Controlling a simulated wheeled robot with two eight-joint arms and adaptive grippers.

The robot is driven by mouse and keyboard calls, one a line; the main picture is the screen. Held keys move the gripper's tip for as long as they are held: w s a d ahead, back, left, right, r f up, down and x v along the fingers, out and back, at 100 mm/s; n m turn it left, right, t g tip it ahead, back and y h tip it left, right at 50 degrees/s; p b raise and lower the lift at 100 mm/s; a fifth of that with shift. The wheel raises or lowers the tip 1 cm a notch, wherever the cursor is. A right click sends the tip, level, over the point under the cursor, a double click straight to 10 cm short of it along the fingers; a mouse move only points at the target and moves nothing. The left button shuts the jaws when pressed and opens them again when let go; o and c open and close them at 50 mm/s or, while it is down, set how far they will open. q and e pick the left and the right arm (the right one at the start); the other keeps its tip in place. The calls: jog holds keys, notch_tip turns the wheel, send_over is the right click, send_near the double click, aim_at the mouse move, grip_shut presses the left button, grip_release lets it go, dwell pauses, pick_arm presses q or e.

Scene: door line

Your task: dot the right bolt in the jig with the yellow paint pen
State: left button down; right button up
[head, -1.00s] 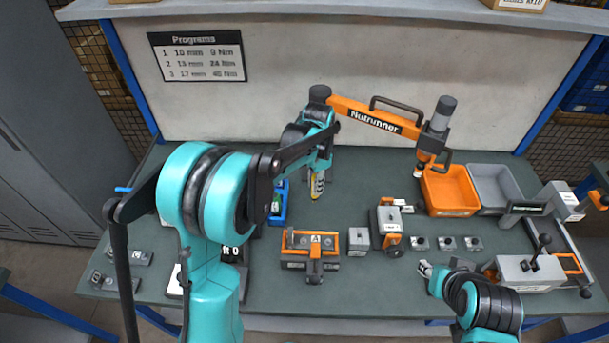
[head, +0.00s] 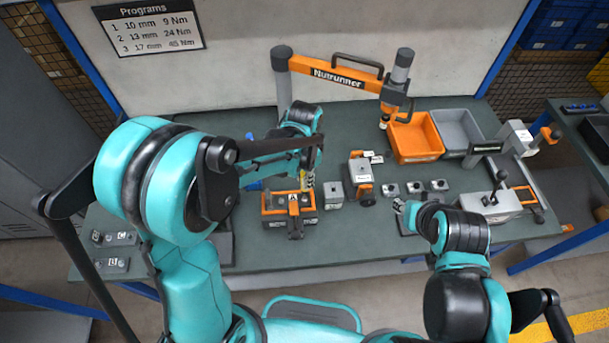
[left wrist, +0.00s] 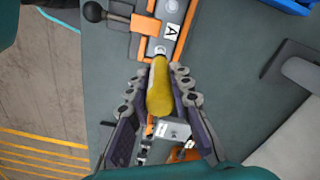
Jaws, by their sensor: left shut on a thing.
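The yellow paint pen (left wrist: 159,92) is between the fingers of my left gripper (left wrist: 158,98), which is shut on it. In the head view, my left gripper (head: 312,168) is above the right end of the orange and grey jig marked A (head: 276,213). The left wrist view shows the jig (left wrist: 178,48) with a bolt at each side of its label. The right bolt (left wrist: 159,50) is just beyond the pen's far end. I cannot tell whether they touch. My right gripper (head: 400,206) is low near the bench's front edge, too small to read its fingers.
A grey block (head: 332,194) and an orange-grey fixture (head: 361,176) stand right of the jig. Several small dark blocks (head: 414,188) lie further right. The nutrunner (head: 345,75) overhangs the back; an orange bin (head: 416,137) and a grey bin (head: 458,128) stand behind.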

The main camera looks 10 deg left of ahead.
pick_arm(q)
jog(key=shift+f, duration=0.65)
jog(key=shift+f+b, duration=0.6)
jog(key=shift+b, duration=0.3)
jog(key=shift+r, duration=0.15)
dwell(0.4)
jog(key=shift+r+p, duration=2.15)
jog(key=shift+r, duration=0.8)
